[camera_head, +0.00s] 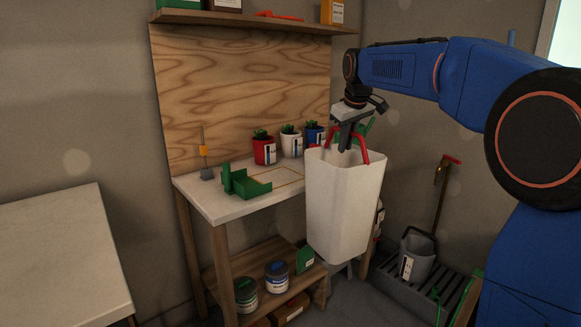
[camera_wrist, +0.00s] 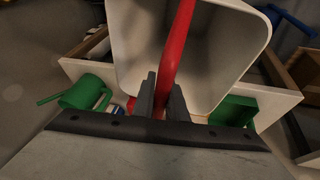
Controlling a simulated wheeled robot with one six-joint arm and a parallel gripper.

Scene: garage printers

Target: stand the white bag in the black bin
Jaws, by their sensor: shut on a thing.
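The white bag (camera_head: 343,205) is a tall, open-topped, tapering container with red handles. It hangs upright in front of the right end of the workbench. My gripper (camera_head: 345,138) is above its mouth and shut on a red handle (camera_wrist: 176,45). In the wrist view the two dark fingers (camera_wrist: 160,98) press on that handle, and the bag's open inside (camera_wrist: 215,60) looks empty where it shows. I cannot clearly make out a black bin; a dark ridged tray or crate (camera_head: 398,292) stands on the floor at right.
The workbench (camera_head: 222,208) holds a green open box (camera_head: 248,183) and red, white and blue plant pots. Cans stand on its lower shelf. A grey bucket (camera_head: 415,258) sits at the dark tray. A pale tabletop (camera_head: 55,260) is at left. A green watering can (camera_wrist: 85,93) shows below.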

